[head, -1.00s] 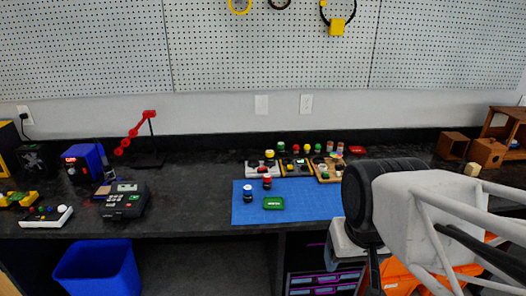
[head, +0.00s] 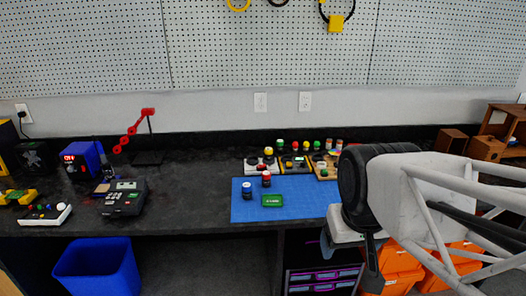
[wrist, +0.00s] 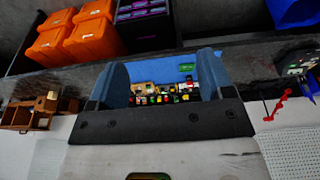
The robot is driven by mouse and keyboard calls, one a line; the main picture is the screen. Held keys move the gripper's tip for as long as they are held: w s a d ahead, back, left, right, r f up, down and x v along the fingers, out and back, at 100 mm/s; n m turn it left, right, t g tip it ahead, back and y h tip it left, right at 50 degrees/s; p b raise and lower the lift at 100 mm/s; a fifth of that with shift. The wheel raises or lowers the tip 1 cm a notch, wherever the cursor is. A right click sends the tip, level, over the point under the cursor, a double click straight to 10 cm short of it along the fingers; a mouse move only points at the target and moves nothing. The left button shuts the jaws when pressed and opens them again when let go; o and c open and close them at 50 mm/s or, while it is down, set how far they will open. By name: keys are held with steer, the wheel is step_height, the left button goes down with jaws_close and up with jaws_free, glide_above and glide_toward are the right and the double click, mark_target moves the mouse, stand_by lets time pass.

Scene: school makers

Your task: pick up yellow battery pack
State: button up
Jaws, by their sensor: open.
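A yellow block-like pack (head: 18,196) lies at the far left of the counter in the head view, partly cut by the frame edge. I cannot tell for certain which is the battery pack. My gripper (wrist: 162,72) is open and empty in the wrist view, its two blue-grey fingers wide apart. It points toward the counter, with the blue mat and small parts seen far beyond between the fingers. In the head view my arm is at the right, far from the left-hand yellow pack.
A blue mat (head: 300,203) holds small jars and a green board (head: 272,200). Button boxes (head: 294,164) stand behind it. A black keypad device (head: 124,198), a white controller (head: 45,214) and a red-armed stand (head: 148,135) are left. Counter between device and mat is clear.

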steer(key=w+r+n, duration=0.2)
steer(key=w+r, duration=0.2)
steer(key=w, duration=0.6)
steer(key=w+r+n, duration=0.2)
steer(key=w+r, duration=0.1)
steer(key=w, duration=0.7)
steer(key=n+g, duration=0.3)
steer(key=n, duration=1)
glide_above(269, 149)
step_height(269, 149, down, 26)
steer(key=shift+f, duration=0.2)
steer(key=shift+w+f, duration=0.2)
steer(key=shift+f, duration=0.1)
steer(key=shift+f, duration=1.3)
